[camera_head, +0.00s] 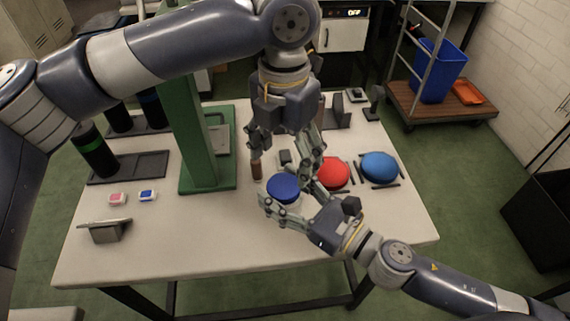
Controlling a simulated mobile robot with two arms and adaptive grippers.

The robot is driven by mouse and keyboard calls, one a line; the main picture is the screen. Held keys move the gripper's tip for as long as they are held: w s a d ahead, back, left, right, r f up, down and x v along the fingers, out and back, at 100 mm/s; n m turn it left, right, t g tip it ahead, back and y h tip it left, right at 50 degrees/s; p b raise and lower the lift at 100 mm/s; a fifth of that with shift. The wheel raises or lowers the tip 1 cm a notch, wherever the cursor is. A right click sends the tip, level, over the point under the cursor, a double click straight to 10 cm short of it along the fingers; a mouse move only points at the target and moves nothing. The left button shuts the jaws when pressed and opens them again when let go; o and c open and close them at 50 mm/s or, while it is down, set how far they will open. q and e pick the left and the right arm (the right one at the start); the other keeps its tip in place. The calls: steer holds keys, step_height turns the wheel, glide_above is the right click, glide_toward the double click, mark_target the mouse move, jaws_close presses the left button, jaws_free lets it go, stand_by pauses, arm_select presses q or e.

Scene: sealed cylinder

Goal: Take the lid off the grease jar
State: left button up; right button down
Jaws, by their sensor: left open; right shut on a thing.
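The grease jar (291,203), a pale body mostly hidden by fingers, stands near the middle of the table. Its round blue lid (283,186) is on top. My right gripper (286,208) comes in from the lower right and is shut on the jar, with its fingers around the body below the lid. My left gripper (284,163) points down from above, open. Its fingers are spread just behind and above the lid, and I cannot tell whether either touches it.
A green press-like stand (193,135) rises left of the jar. A red disc (333,172) and a blue disc (380,167) lie to the right. Dark trays (140,165) and a grey stand (104,229) are left. The front table surface (200,250) is clear.

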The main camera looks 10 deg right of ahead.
mark_target(284, 185)
arm_select(q)
steer(key=shift+r, duration=0.65)
steer(key=shift+f, duration=3.9)
steer(key=c, duration=1.2)
steer(key=o, duration=1.2)
steer(key=shift+r, duration=0.1)
